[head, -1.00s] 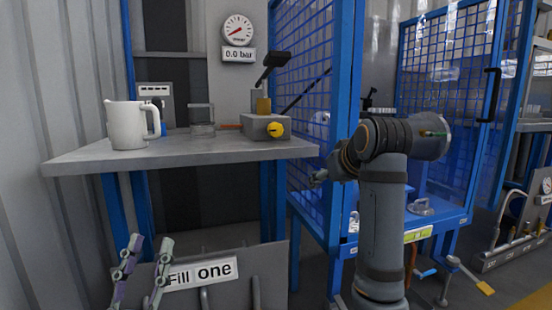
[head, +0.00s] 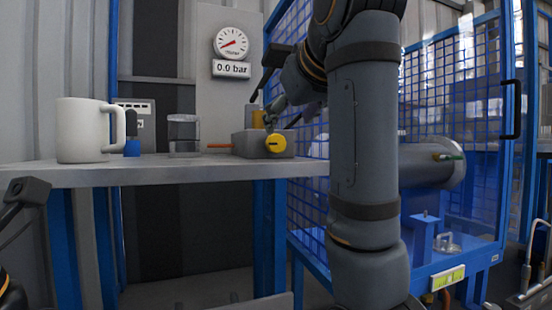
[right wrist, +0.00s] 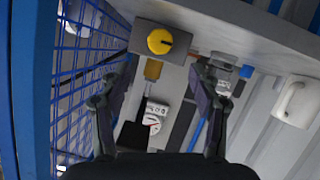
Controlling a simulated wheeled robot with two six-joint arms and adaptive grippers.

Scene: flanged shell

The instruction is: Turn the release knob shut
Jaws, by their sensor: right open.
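The yellow release knob (head: 276,142) sits on the front of a grey block (head: 245,142) at the table's right end. A dark slot mark crosses its face. In the right wrist view the knob (right wrist: 159,41) lies just beyond and between my fingertips. My right gripper (head: 274,118) is at the knob's upper side in the head view, partly hidden by its own arm. In the right wrist view my right gripper (right wrist: 163,72) is open, with nothing between its fingers. A dark part of my left arm shows at the lower left edge; its jaws cannot be made out.
A white mug (head: 84,130) and a clear jar (head: 183,134) stand on the grey table (head: 150,174). A gauge (head: 231,42) on the wall has a 0.0 bar display. Blue mesh fencing (head: 308,190) runs close on the right. A black lever (head: 276,56) rises above the block.

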